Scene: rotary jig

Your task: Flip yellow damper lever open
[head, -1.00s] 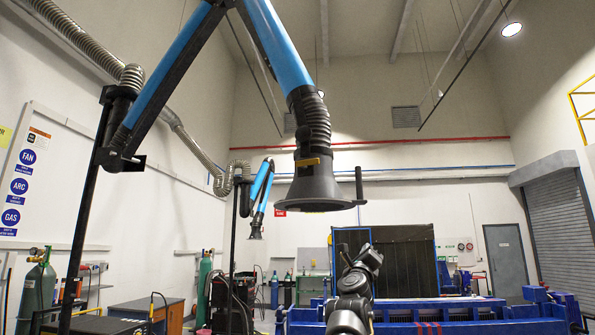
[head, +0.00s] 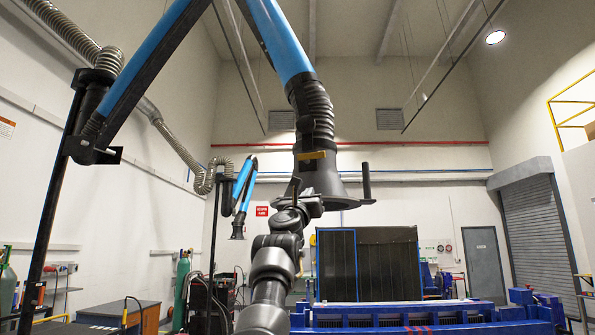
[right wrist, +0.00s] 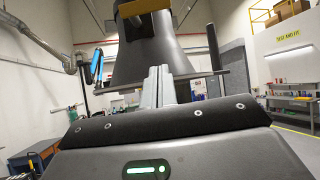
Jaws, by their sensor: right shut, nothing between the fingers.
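The yellow damper lever (head: 312,155) lies flat across the neck of the dark fume hood (head: 328,182), which hangs from the blue extraction arm. In the right wrist view the yellow lever (right wrist: 143,7) is at the top edge, above the hood's cone (right wrist: 165,50). My right gripper (head: 296,184) is raised in front of the hood's lower left side, below the lever. In the right wrist view its pale fingers (right wrist: 158,82) are together and empty, pointing at the cone. I cannot tell whether they touch it. My left gripper is not in view.
An upright dark handle (head: 366,183) stands at the hood's right rim. Blue extraction arm tubes (head: 277,38) rise above. A dark welding screen (head: 372,264) and a blue bench (head: 420,316) are behind and below. The air right of the hood is clear.

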